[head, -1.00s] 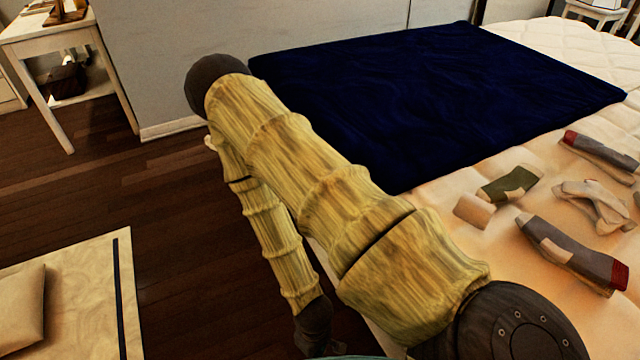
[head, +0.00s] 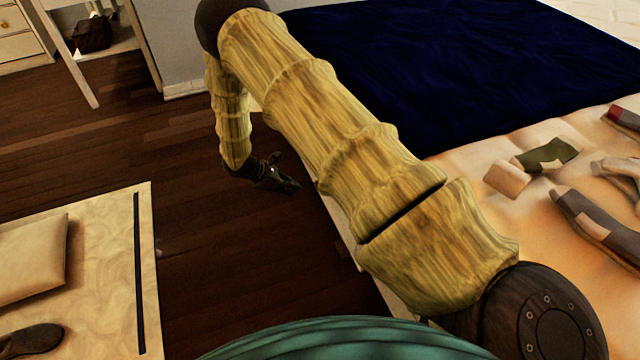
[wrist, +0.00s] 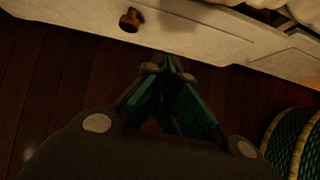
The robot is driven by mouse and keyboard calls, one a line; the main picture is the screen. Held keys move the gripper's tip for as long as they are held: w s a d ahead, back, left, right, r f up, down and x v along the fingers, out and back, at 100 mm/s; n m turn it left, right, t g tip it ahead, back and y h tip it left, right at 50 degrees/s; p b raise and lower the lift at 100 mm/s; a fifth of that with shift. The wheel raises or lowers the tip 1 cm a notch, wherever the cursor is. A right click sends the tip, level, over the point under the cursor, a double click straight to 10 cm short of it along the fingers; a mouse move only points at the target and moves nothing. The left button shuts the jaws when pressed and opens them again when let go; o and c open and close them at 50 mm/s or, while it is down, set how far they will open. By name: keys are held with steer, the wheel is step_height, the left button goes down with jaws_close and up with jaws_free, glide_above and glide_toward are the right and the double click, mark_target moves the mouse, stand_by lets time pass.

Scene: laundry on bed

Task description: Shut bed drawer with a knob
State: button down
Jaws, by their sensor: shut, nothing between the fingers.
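In the wrist view, a pale drawer front (wrist: 85,12) crosses the top of the picture, with a round brown knob (wrist: 130,20) on it. How far the drawer stands out cannot be told. My gripper (wrist: 168,66) is shut and empty. Its fingertips appear close to the lower edge of the pale front, to the right of the knob and lower in the picture; contact cannot be told. In the head view, my gripper (head: 285,183) hangs over the dark floor beside the bed (head: 470,200). My arm and the mattress hide the drawer there.
A dark blue blanket (head: 460,65) and several rolled or folded clothes, such as a green and grey one (head: 548,155), lie on the bed. A pale rug (head: 105,270) with a cushion (head: 30,260) lies at left. Bare wooden floor (head: 210,260) lies between rug and bed.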

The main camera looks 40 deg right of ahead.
steer(key=d+f+h+b, duration=0.1)
steer(key=d+f+b, duration=0.3)
steer(key=d, duration=0.8)
steer(key=shift+f+n+b, duration=0.3)
steer(key=shift+f+b, duration=0.05)
steer(key=shift+f, duration=0.15)
